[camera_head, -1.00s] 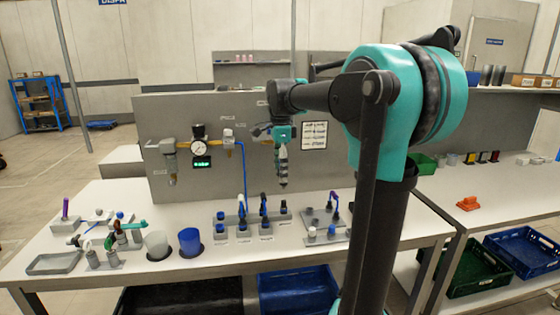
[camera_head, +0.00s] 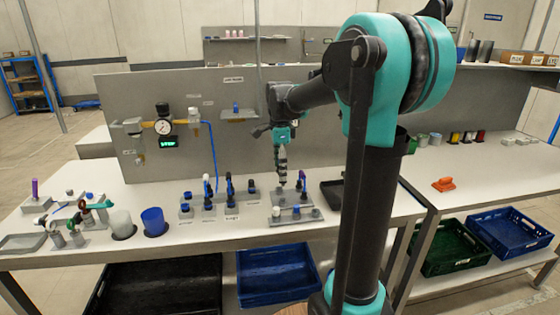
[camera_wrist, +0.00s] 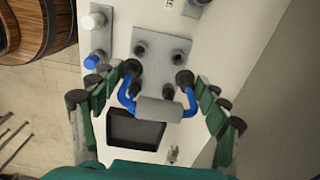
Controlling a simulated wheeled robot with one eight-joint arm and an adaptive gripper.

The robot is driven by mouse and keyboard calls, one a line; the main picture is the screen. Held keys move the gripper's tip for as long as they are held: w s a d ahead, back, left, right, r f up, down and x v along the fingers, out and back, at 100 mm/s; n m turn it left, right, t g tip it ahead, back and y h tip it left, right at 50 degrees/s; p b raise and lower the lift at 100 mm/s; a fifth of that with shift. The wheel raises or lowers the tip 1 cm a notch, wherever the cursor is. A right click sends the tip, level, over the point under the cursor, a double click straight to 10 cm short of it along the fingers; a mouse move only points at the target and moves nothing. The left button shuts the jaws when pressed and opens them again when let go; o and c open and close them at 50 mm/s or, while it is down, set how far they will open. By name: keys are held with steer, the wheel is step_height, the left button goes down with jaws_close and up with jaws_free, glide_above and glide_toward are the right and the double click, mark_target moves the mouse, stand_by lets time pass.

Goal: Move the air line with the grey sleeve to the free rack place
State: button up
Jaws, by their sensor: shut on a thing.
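The air line (camera_wrist: 130,105) is a short blue hose bent in a U with a grey sleeve (camera_wrist: 160,111) on its middle, seen in the wrist view. My gripper (camera_wrist: 159,74) is shut on the air line, with a green finger at each side of it. A grey plate (camera_wrist: 160,45) with several dark round fittings lies just beyond the fingertips. I cannot tell whether the line's ends sit in it.
A dark tray (camera_head: 332,194) lies right of the plate. A pressure gauge (camera_head: 163,127) and a hose (camera_head: 212,150) are on the back panel. The bench front between cups and plate is clear.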

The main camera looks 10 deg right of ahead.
steer(key=shift+f, duration=2.45)
steer(key=shift+f, duration=0.95)
stand_by(0.4)
steer(key=o, duration=1.2)
steer(key=shift+c, duration=0.2)
steer(key=shift+r, duration=3)
steer(key=shift+s, duration=0.15)
